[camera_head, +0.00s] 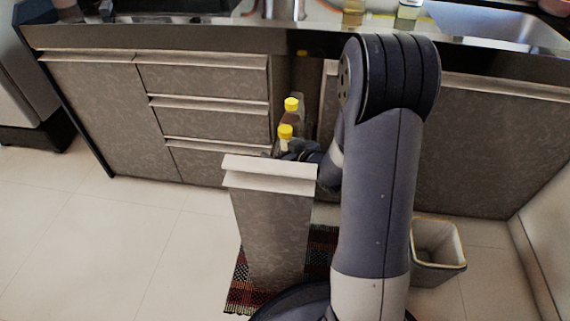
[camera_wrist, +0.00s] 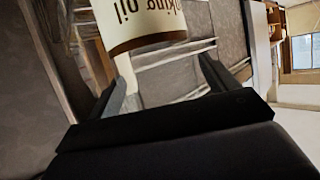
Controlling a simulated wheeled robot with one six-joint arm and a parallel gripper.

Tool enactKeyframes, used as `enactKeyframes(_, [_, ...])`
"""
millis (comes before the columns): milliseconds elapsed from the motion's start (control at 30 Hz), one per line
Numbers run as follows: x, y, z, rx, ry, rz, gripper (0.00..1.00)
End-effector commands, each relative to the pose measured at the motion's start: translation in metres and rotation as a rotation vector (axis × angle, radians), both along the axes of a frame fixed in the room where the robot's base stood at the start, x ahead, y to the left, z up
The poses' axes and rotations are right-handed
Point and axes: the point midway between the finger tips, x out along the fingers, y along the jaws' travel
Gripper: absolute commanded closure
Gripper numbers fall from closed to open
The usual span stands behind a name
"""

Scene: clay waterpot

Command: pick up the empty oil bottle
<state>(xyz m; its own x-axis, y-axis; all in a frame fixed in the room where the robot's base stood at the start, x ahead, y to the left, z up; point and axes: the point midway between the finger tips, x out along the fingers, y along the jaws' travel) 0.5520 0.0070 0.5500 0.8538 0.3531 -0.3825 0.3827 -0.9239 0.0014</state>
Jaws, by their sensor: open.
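Two bottles with yellow caps stand in the open narrow pull-out drawer. The nearer bottle (camera_head: 284,143) is just behind the drawer front, mostly hidden by it. The farther bottle (camera_head: 292,114) looks brownish inside. I cannot tell for sure which is empty. My gripper (camera_head: 300,150) is beside the nearer bottle, partly hidden by my arm and the drawer front. In the wrist view my gripper (camera_wrist: 165,75) is open, with a bottle's cream oil label (camera_wrist: 140,22) ahead of the fingers. No grip on it shows.
The pull-out drawer front (camera_head: 270,215) stands out from the cabinets over a striped mat (camera_head: 238,285). A waste bin (camera_head: 437,255) is at the right. The counter (camera_head: 150,38) runs along the back. The tiled floor at the left is clear.

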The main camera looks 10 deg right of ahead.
Motion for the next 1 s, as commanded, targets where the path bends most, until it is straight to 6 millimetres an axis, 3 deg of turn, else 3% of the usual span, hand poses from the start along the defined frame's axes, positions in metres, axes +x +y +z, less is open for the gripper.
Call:
enactKeyframes(200, [0.0001, 0.0000, 0.0003, 0.000, 0.000, 0.000, 0.20])
enactKeyframes(767, [-0.0001, -0.0002, 0.0003, 0.000, 0.000, 0.000, 0.66])
enactKeyframes(1000, [0.0000, -0.0002, 0.0021, 0.000, 0.000, 0.000, 0.66])
